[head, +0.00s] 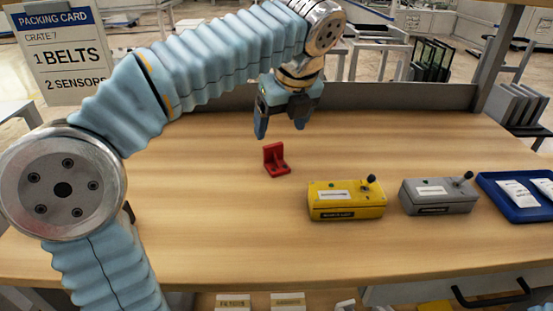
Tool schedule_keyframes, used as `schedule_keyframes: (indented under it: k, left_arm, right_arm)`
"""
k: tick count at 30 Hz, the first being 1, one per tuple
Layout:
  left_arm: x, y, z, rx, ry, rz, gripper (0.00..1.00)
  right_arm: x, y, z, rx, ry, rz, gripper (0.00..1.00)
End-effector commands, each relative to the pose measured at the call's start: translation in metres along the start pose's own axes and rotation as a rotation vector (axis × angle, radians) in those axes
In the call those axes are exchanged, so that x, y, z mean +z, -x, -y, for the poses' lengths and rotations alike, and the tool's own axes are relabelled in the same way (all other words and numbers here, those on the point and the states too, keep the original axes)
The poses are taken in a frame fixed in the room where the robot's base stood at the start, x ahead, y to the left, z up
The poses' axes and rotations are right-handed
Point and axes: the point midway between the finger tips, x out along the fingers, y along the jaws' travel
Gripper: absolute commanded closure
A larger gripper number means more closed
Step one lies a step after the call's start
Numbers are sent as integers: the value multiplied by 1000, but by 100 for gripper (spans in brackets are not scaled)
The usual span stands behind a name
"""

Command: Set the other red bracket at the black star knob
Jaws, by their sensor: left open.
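One red bracket (275,160) stands on the wooden table near its middle. I see no second red bracket. My left gripper (281,129) is open and empty, pointing down. In the picture its fingertips appear just above and behind the bracket, apart from it. No black star knob can be made out. A yellow box (340,205) and a grey box (430,203) each carry a small dark knob on top, which looks round rather than star-shaped. My right gripper is out of view.
A blue tray (511,205) with white packets sits at the right of the table. A packing card (60,52) stands at the upper left. A low rail (400,97) runs along the back edge.

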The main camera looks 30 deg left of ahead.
Motion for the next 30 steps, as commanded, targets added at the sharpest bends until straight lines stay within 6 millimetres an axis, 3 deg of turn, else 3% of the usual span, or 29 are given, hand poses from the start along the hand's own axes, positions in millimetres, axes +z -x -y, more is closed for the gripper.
schedule_keyframes:
  k: [15,24,30]
  left_arm:
    - [-2,-67,0,1,2,-1,22]
    - [-1,-73,0,-1,3,-1,22]
    - [-1,-73,0,-2,3,-1,51]
  right_arm:
    - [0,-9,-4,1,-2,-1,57]
    - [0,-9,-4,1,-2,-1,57]
    - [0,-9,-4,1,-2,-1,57]
